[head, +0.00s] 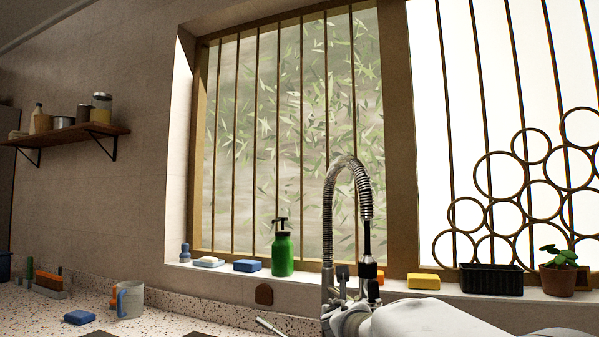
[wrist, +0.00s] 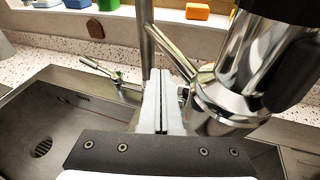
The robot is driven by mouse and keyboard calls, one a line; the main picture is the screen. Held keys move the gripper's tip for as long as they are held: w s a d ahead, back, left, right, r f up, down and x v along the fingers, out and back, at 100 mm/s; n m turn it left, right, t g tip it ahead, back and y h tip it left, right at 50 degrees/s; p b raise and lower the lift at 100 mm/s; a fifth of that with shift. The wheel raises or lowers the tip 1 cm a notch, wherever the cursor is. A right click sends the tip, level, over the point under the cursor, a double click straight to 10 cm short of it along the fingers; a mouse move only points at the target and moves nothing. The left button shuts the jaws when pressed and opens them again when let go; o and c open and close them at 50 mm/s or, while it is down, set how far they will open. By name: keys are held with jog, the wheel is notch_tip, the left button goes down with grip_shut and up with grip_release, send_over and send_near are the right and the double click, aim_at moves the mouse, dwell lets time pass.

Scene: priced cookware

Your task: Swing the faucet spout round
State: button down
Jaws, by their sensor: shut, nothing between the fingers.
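The faucet (head: 328,225) stands before the window in the head view, with a tall spring-coiled spout arching to the right and a black and chrome spray head (head: 368,268) hanging down. In the wrist view the large chrome and black spray head (wrist: 245,70) fills the right side, and the thin post (wrist: 145,35) rises behind my fingers. My gripper (wrist: 161,75) is shut and empty, just left of the spray head; I cannot tell whether they touch. A small lever handle (wrist: 100,68) shows behind, to the left. In the head view my white arm partly hides the faucet's base.
The steel sink (wrist: 60,105) with a drain lies below my gripper. A green soap bottle (head: 282,253), blue sponge (head: 248,265), yellow sponge (head: 423,281), black planter (head: 491,279) and potted plant (head: 558,278) line the sill. A mug (head: 130,299) stands on the speckled counter at left.

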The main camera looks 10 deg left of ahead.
jog(key=a+p+v, duration=0.1)
jog(key=a+v, duration=0.1)
jog(key=v, duration=0.7)
jog(key=shift+s+r, duration=0.15)
jog(key=shift+s, duration=0.05)
dwell(0.3)
jog(key=shift+s+a, duration=0.1)
jog(key=shift+a, duration=0.05)
jog(key=a+p+v, duration=0.1)
jog(key=p+v, duration=0.3)
jog(key=v, duration=1.2)
jog(key=s+d+f+m+g+h+p, duration=0.1)
jog(key=s+d+m+g+h+p, duration=0.15)
jog(key=d+m, duration=0.55)
jog(key=s+d+m+g+h+p, duration=0.2)
jog(key=s+d+m+g+p, duration=0.15)
jog(key=d+m, duration=0.55)
jog(key=s+f+m+g+y+p, duration=0.1)
jog(key=s+m+y+p, duration=0.1)
jog(key=s+m, duration=0.4)
jog(key=s+f+m+g+y+p, duration=0.1)
jog(key=s+m, duration=0.5)
jog(key=m, duration=0.6)
jog(key=shift+d+f+m+g+y+p, duration=0.35)
jog(key=shift+g+p, duration=0.45)
jog(key=shift+p, duration=0.35)
